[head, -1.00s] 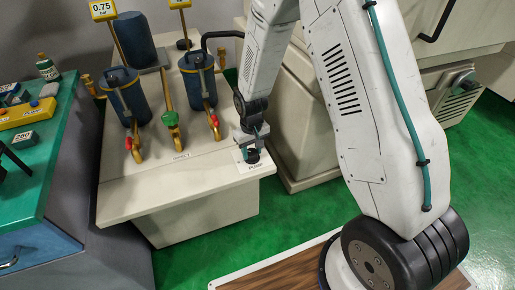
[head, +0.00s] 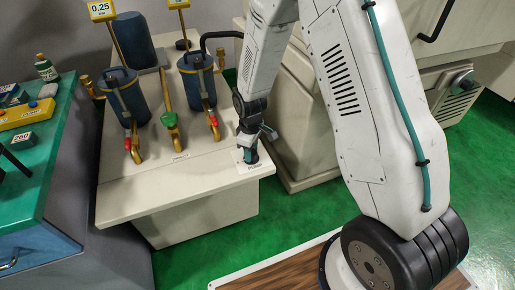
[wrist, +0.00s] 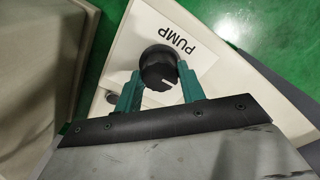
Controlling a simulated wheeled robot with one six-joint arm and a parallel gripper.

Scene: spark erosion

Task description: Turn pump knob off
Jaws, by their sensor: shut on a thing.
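The black pump knob (wrist: 158,68) sits on a white label reading PUMP (wrist: 184,42) at the front right corner of the pale bench. It has a white pointer line on its top. My gripper (wrist: 160,80) has its two green fingers on opposite sides of the knob, shut on it. In the head view my gripper (head: 250,150) stands over the bench corner and mostly hides the knob. The left gauge sign (head: 101,10) reads 0.25.
A green table (head: 45,150) with small items is at far left. Beige cabinets stand behind my arm.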

